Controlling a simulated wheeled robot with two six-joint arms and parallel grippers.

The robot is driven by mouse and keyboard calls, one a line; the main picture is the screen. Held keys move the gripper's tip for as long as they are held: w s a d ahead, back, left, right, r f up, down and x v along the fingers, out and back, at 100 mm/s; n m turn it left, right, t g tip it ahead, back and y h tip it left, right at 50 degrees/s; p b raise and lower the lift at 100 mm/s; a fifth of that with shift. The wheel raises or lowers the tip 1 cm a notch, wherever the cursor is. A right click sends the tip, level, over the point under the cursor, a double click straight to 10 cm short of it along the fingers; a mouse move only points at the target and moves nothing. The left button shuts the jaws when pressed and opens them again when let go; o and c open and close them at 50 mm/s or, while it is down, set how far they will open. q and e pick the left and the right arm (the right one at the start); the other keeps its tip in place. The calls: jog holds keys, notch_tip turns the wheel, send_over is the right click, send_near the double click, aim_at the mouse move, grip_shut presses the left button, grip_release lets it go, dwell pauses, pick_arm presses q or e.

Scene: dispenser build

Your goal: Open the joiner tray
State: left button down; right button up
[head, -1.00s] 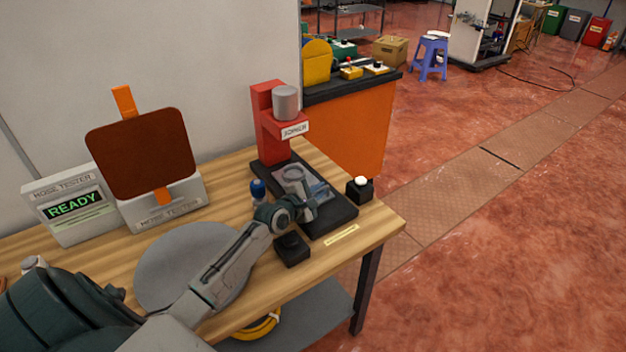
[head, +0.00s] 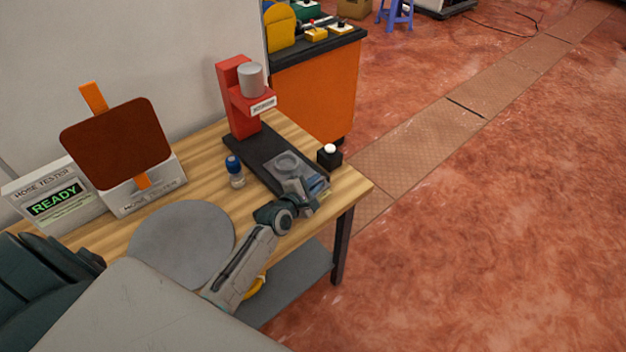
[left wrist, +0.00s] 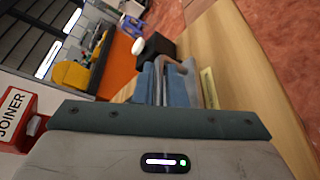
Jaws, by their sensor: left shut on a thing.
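The red joiner (head: 238,100) stands at the table's back right, with a grey cylinder on its head and a long black base. Its grey tray (head: 288,162) lies at the front part of the base, clear of the head, with a ring-shaped holder on it. My left gripper (head: 308,196) is at the tray's front end, shut on its handle. In the left wrist view, the grey handle (left wrist: 182,66) shows at the blue-grey fingers, and the joiner's sign (left wrist: 14,112) is at the left. The grip itself is partly hidden. My right gripper is not in view.
A blue-capped bottle (head: 236,172) stands left of the base. A black box with a white button (head: 329,157) stands right of it. A grey round plate (head: 182,243) and the hose tester (head: 55,196) are further left. The table's front edge is close to the gripper.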

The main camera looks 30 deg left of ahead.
pick_arm(q)
jog(key=c, duration=1.5)
grip_release()
jog(key=p+v, duration=0.1)
jog(key=v, duration=1)
